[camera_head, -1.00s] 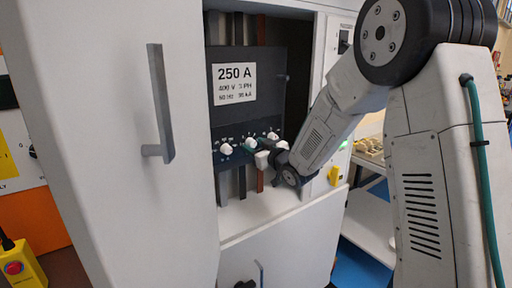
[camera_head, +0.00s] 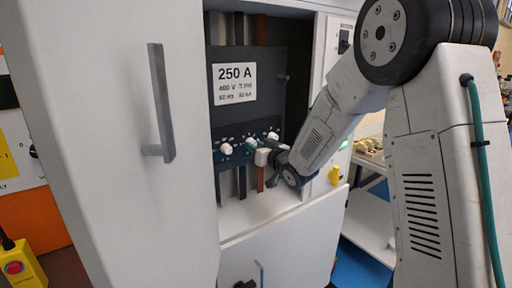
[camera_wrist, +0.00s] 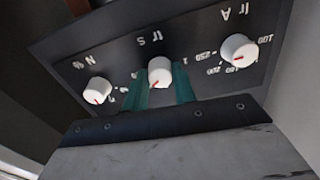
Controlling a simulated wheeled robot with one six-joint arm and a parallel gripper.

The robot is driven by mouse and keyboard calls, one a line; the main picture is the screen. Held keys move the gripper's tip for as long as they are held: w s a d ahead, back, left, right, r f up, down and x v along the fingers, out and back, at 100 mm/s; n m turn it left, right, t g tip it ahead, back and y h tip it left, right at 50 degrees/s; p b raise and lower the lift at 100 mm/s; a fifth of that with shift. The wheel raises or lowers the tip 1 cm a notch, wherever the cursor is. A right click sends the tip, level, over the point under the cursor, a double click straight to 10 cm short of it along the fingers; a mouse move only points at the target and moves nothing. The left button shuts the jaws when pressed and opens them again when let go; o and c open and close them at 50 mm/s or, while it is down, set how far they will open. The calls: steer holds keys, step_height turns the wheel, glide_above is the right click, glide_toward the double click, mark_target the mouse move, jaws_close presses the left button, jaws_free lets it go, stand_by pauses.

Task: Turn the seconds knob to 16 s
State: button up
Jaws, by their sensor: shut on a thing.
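The dark panel (camera_head: 236,143) inside the open cabinet carries three white knobs in a row. In the wrist view, the panel lettering is upside down. The middle knob (camera_wrist: 160,70), under a label ending in "s", sits between the green fingertips of my gripper (camera_wrist: 160,88), which are shut on it. The "%" knob (camera_wrist: 97,91) is to the left and the "A" knob (camera_wrist: 239,50) to the right. In the head view, my gripper (camera_head: 252,147) covers much of the middle knob.
The white cabinet door (camera_head: 120,150) with its grey handle (camera_head: 160,103) stands open at left. A "250 A" label (camera_head: 234,84) is above the knobs. Busbars run below the panel.

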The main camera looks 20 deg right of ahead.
steer(key=m, duration=0.5)
steer(key=shift+m, duration=0.3)
stand_by(0.4)
steer(key=o, duration=1)
steer(key=v, duration=0.7)
steer(key=shift+s+d, duration=0.15)
steer(key=shift+s, duration=0.2)
